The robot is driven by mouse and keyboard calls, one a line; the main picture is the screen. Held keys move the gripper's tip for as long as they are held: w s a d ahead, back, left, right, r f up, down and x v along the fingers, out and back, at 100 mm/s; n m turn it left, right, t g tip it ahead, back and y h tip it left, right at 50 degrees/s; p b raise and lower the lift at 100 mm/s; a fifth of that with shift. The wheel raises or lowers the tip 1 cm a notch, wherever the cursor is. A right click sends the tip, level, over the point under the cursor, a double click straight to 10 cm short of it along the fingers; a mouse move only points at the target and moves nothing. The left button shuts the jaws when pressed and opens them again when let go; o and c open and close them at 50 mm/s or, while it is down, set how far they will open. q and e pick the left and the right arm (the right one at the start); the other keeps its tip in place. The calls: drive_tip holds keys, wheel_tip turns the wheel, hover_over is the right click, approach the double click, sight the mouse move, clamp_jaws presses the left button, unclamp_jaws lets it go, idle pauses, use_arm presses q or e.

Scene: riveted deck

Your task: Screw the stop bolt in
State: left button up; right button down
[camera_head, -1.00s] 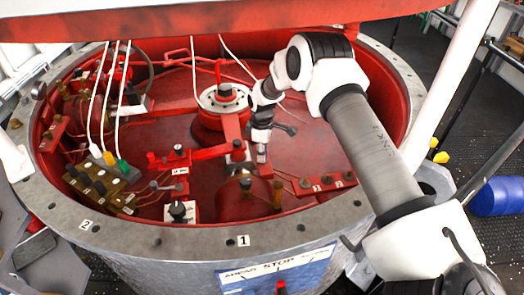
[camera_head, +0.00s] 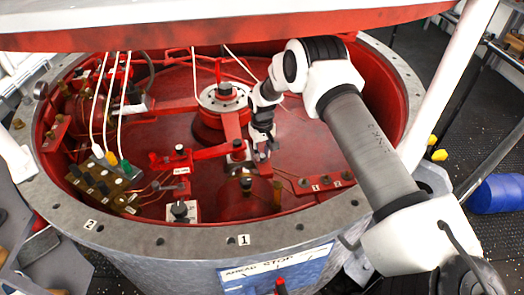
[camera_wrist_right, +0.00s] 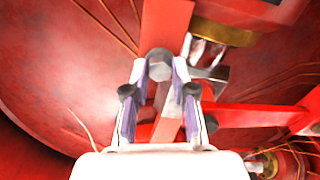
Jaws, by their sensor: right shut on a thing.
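My right gripper (camera_head: 263,150) points down into the red round housing, just right of the dark-topped block (camera_head: 238,152) at the end of a red arm. A red bar (camera_wrist_right: 168,22) runs behind the bolt head. In the head view the bolt is too small to make out clearly. My left gripper is in neither view.
The housing's grey bolted rim (camera_head: 195,238) surrounds the work. A red cover (camera_head: 200,30) hangs above it. A terminal block (camera_head: 103,182) with white cables stands at left, and a central hub (camera_head: 224,97) behind. Open red floor (camera_head: 310,145) lies right of the gripper.

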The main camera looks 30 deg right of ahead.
drive_tip(key=m, duration=0.3)
drive_tip(key=m+p, duration=0.1)
drive_tip(key=shift+w+d+r+m, duration=0.1)
drive_tip(key=shift+w+r+m, duration=0.1)
drive_tip(key=shift+r+m, duration=0.1)
drive_tip(key=m, duration=0.4)
drive_tip(key=shift+p, duration=0.4)
drive_tip(key=m+p, duration=0.1)
drive_tip(key=m, duration=0.4)
drive_tip(key=m+p, duration=0.1)
drive_tip(key=m, duration=0.3)
drive_tip(key=shift+m, duration=0.3)
drive_tip(key=m, duration=0.3)
drive_tip(key=shift+m+p, duration=0.3)
drive_tip(key=shift+p, duration=0.05)
drive_tip(key=m+p, duration=0.1)
drive_tip(key=m, duration=0.3)
drive_tip(key=shift+r, duration=0.1)
drive_tip(key=m, duration=0.4)
drive_tip(key=shift+p, duration=0.3)
drive_tip(key=shift+m+p, duration=0.35)
drive_tip(key=shift+m, duration=1.85)
